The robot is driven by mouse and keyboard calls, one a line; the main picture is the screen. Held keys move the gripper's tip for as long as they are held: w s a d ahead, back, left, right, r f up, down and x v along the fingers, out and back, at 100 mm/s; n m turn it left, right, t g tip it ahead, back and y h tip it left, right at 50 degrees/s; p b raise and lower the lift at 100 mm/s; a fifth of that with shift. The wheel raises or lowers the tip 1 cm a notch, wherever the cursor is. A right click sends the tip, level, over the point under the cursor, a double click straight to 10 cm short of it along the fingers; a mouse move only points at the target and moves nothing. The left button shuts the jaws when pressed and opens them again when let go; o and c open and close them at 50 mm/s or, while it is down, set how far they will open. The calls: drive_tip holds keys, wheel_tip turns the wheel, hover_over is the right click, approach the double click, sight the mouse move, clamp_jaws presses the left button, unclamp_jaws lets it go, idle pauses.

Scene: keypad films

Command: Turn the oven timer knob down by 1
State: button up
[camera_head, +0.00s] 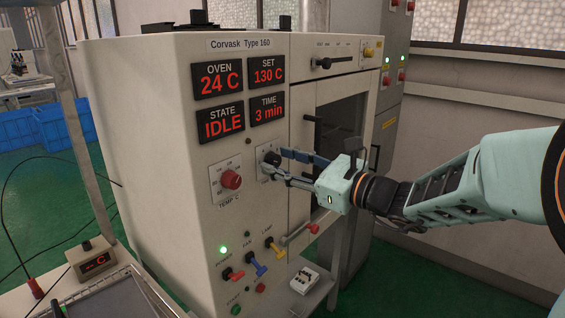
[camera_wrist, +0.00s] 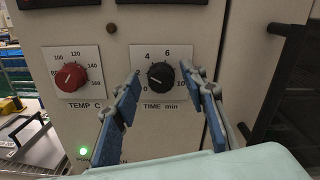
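The black TIME min knob (camera_wrist: 161,76) sits on a white dial plate with printed numbers, on the oven's front panel. The red TIME display (camera_head: 268,112) reads 3 min. My gripper (camera_head: 276,166) is at this knob in the head view and partly covers it. In the wrist view its two blue-padded fingers (camera_wrist: 161,71) are open, one on each side of the knob, with a gap visible on both sides. I cannot tell whether the fingertips reach over the knob or stop in front of it.
The red TEMP C knob (camera_wrist: 70,77) is left of the time knob. Below are coloured switches, including a blue FAN lever (camera_head: 257,265) and a yellow LAMP lever (camera_head: 272,246). The STATE display (camera_head: 221,124) reads IDLE. A dark door handle (camera_wrist: 283,29) is at the right.

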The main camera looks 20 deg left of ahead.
drive_tip(key=v, duration=1.2)
